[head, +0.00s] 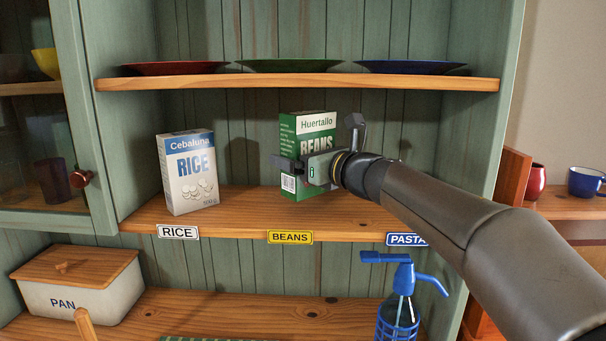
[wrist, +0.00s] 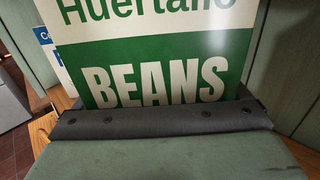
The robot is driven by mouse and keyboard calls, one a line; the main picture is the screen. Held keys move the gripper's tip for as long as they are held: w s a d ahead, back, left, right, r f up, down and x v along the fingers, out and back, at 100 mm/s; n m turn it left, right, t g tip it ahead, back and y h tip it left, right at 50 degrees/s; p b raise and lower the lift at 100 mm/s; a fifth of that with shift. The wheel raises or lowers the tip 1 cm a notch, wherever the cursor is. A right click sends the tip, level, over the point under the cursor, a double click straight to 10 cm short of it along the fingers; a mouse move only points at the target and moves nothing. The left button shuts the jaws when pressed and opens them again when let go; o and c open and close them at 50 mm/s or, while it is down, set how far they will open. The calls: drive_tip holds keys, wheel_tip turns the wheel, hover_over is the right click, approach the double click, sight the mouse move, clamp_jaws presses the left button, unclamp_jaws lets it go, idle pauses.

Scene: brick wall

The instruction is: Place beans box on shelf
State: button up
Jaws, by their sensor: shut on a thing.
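The green and white beans box (head: 307,125) is upright at the middle of the wooden shelf (head: 235,215), above the yellow BEANS label (head: 290,237). My gripper (head: 297,168) is shut on the box, reaching in from the right. The box's lower edge is close to the shelf surface; I cannot tell whether it touches. In the wrist view the box front (wrist: 160,70) fills the middle, with a dark finger (wrist: 160,120) across it below the word BEANS. Part of the box front is hidden by my gripper.
A rice box (head: 187,172) stands to the left above the RICE label (head: 178,232). The shelf above the PASTA label (head: 405,239) holds no box. An upper shelf (head: 300,83) with plates is overhead. A blue pump bottle (head: 398,300) stands below right.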

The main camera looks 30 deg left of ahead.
wheel_tip(320, 180, down, 3)
drive_tip(key=shift+f, duration=0.15)
drive_tip(key=shift+w+a+f, duration=0.1)
drive_tip(key=shift+w+f, duration=0.1)
drive_tip(key=shift+f, duration=0.05)
drive_tip(key=shift+f, duration=0.1)
drive_tip(key=shift+f, duration=0.15)
drive_tip(key=o, duration=1)
drive_tip(key=shift+d, duration=0.2)
drive_tip(key=b+v, duration=0.3)
drive_tip(key=v, duration=0.8)
drive_tip(key=shift+s+d, duration=0.15)
drive_tip(key=shift+d, duration=0.2)
